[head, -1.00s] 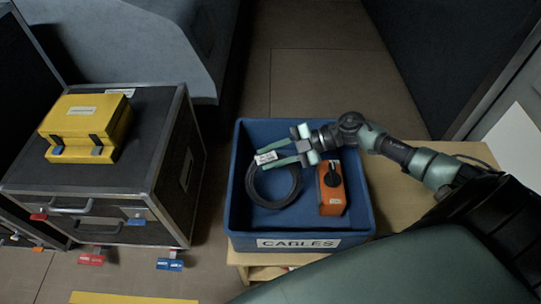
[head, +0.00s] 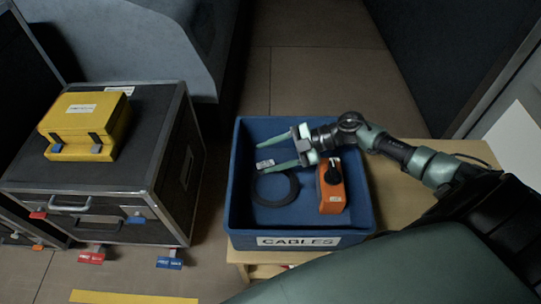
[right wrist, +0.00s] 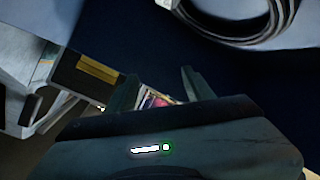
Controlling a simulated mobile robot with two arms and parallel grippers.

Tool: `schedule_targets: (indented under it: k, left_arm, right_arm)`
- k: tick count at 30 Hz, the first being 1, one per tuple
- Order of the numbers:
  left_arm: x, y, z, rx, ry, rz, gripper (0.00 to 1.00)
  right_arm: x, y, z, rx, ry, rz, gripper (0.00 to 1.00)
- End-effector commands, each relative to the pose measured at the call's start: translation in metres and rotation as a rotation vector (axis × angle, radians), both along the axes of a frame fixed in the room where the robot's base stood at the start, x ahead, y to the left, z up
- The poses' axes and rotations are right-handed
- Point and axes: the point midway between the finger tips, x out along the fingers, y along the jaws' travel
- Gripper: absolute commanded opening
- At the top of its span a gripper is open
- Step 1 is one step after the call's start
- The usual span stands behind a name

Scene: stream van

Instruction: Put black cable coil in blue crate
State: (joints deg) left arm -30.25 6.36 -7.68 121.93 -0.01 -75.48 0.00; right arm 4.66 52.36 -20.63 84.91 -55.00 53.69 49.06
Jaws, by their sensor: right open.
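The black cable coil (head: 272,203) lies inside the blue crate (head: 234,196), in its left half, with a pale tag at its upper edge. The crate has a "CABLES" label on its front. My right gripper (head: 262,152) is open and empty above the coil, fingers pointing left, with the lower finger close to the tag in the picture. In the right wrist view the coil (right wrist: 236,40) shows in part at the top, apart from the open fingers (right wrist: 157,85). My left gripper is not in view.
An orange box with a black knob (head: 332,188) stands in the crate's right half. The crate stands on a wooden surface (head: 395,205). To the left is a black flight case (head: 75,178) with a yellow case (head: 85,125) on top.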

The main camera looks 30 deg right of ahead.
Motion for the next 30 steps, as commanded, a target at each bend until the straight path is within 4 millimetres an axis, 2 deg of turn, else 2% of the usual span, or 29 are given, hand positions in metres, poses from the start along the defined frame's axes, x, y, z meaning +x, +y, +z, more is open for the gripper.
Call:
schedule_targets:
  k: [3, 12, 18, 23, 30]
  left_arm:
    - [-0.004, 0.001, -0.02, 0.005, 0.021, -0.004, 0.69]
    - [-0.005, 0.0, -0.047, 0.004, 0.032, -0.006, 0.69]
    - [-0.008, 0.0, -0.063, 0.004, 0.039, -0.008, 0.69]
    - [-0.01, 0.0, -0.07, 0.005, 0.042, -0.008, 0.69]
    - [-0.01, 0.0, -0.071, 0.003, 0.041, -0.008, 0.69]
  right_arm:
    - [-0.001, -0.001, 0.013, -0.002, -0.002, 0.001, 0.53]
    - [-0.029, -0.061, 0.037, -0.005, 0.004, -0.001, 0.53]
    - [-0.042, -0.089, 0.05, -0.003, 0.002, -0.001, 0.53]
    - [-0.047, -0.099, 0.055, -0.002, 0.001, 0.001, 0.53]
    - [-0.047, -0.101, 0.056, 0.0, -0.001, 0.0, 0.53]
